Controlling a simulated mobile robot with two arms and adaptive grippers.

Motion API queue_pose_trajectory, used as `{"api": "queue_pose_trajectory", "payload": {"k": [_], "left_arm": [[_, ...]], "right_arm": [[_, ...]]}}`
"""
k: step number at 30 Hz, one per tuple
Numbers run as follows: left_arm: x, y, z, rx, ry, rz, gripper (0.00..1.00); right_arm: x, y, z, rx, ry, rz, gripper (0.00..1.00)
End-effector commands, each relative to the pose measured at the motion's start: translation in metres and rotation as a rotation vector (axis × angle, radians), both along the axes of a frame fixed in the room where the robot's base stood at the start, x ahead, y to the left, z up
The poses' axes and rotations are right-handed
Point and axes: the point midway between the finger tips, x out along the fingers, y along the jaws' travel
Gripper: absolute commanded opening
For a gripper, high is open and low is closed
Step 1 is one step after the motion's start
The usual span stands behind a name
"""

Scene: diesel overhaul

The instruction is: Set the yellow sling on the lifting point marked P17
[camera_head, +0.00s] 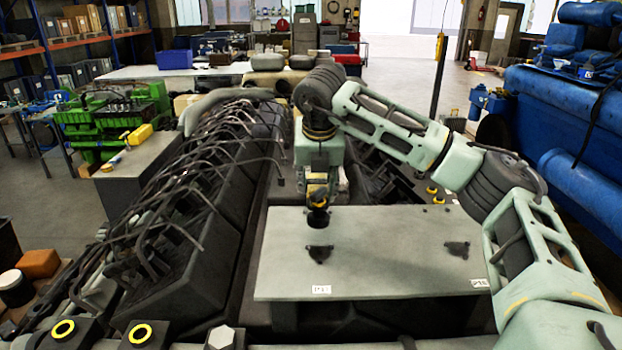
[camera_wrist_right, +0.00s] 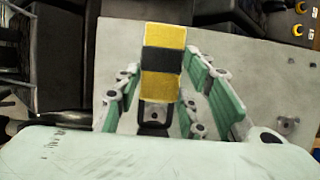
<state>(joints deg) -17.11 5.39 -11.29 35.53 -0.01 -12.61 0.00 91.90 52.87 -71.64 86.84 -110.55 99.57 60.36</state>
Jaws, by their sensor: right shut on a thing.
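The yellow sling, with a black band across it, shows between the fingers in the right wrist view (camera_wrist_right: 164,87). My right gripper (camera_head: 318,183) is shut on it and points down above the far left part of a grey plate (camera_head: 385,270). The sling's dark lower end (camera_head: 318,218) shows under the gripper; whether it touches the plate is unclear. A dark lifting point (camera_head: 320,252) lies just nearer on the plate, behind a small white label (camera_head: 321,289) that seems to read P17. A second lifting point (camera_head: 457,249) sits to the right. My left gripper is out of view.
A second label (camera_head: 479,283) lies at the plate's right front edge, too small to read surely. Bent dark pipes (camera_head: 200,150) rise along the engine left of the plate. Blue machinery (camera_head: 570,120) stands at the right. The plate between the lifting points is bare.

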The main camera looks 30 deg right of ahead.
Motion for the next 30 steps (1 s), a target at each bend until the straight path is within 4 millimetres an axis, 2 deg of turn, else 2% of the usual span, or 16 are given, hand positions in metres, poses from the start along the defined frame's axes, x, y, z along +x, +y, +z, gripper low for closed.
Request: {"api": "queue_pose_trajectory", "payload": {"k": [8,16,21,30], "left_arm": [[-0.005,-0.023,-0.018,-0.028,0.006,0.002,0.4],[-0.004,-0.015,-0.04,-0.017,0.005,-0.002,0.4],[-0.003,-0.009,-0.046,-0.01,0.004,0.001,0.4],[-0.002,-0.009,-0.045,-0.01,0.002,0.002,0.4]], "right_arm": [[0.0,0.0,-0.026,0.0,-0.002,0.0,0.01],[0.0,0.0,-0.061,0.001,-0.003,-0.001,0.01],[0.0,0.0,-0.067,0.0,-0.004,0.0,0.01],[0.0,0.0,-0.066,0.001,-0.003,0.001,0.01]]}}
